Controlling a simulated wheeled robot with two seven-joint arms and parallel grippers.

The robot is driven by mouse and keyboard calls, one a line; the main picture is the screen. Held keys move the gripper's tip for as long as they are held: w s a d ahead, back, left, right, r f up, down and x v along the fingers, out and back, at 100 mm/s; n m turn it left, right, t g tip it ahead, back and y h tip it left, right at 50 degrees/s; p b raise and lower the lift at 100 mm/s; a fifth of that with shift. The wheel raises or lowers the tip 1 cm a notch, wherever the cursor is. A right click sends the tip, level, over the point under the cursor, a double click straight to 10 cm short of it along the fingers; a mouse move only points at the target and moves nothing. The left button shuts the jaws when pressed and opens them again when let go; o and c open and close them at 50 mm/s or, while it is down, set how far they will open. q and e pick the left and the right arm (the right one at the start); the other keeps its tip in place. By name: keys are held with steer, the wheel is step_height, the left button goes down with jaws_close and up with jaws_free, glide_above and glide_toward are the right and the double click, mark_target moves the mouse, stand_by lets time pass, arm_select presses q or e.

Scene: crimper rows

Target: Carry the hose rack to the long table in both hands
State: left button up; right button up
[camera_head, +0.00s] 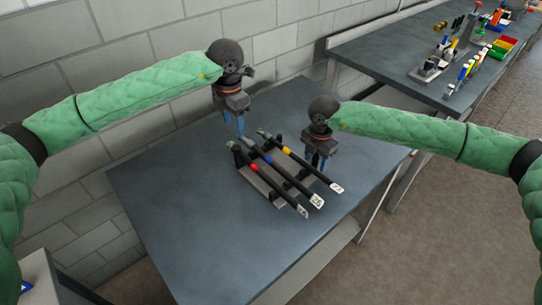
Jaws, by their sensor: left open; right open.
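The hose rack (257,180) is a grey stand on the near table. It holds three dark hoses, with red, blue and yellow bands and white number tags at their near ends. My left gripper (241,131) points down above the table behind the rack's far left end, open and empty. My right gripper (318,166) points down at the rack's right side, open, and it hides part of that side. I cannot tell whether its fingers touch the rack. The long table (385,62) runs away at the upper right.
The near table's grey top (190,215) is clear around the rack. On the long table stand a crimping tool (437,62), a row of coloured pieces (465,72) and coloured bins (502,46). A block wall (140,45) stands behind. Bare floor (455,210) lies at right.

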step_height(320, 180, up, 12)
stand_by(0.6)
steer(key=shift+f, duration=0.1)
